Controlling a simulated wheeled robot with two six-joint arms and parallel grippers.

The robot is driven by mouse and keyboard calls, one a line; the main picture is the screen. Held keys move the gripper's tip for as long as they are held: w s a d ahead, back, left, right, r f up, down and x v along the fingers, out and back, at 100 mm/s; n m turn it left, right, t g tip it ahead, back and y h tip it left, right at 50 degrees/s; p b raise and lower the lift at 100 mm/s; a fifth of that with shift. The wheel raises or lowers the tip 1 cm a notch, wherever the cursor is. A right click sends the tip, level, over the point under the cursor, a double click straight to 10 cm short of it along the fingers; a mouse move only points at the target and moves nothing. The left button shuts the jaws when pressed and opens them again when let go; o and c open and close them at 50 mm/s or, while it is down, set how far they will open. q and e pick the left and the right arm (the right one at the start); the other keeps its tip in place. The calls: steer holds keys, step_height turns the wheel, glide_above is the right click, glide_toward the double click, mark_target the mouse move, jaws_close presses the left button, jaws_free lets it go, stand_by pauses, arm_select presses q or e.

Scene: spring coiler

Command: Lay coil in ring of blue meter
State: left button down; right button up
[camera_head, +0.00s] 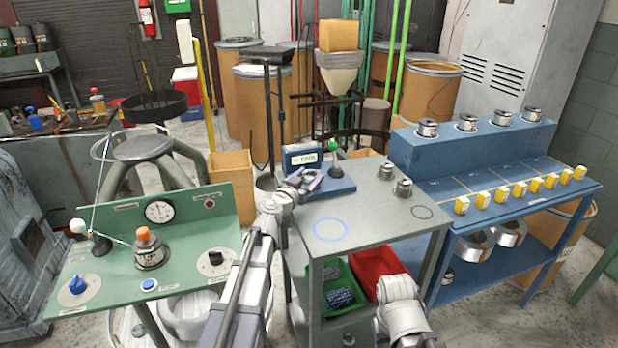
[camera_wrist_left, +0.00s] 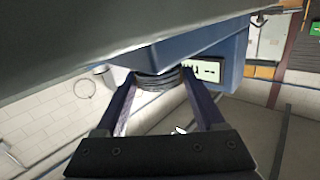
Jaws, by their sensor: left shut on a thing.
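The blue meter (camera_head: 301,157) stands at the back left of the grey table, with a small display and a green-knobbed lever (camera_head: 333,146) on its blue base. My left gripper (camera_head: 313,181) is just in front of the meter, over the left part of its base. In the left wrist view its fingers are shut on a dark wire coil (camera_wrist_left: 157,80), with the meter's display (camera_wrist_left: 207,70) close behind. The coil is hard to make out in the head view. A light-blue ring (camera_head: 329,229) is marked on the table nearer me, with nothing in it. My right gripper is out of view.
Two metal coils (camera_head: 386,170) (camera_head: 403,187) stand on the grey table near an empty dark ring (camera_head: 422,211). A blue bench (camera_head: 470,150) with several coils and yellow tags is at right. A green console (camera_head: 190,265) is at left. Green and red bins (camera_head: 378,268) sit below.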

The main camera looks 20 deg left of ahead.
arm_select(q)
steer(key=shift+f+b, duration=0.9)
steer(key=shift+f, duration=0.05)
jaws_free()
steer(key=shift+s, duration=0.1)
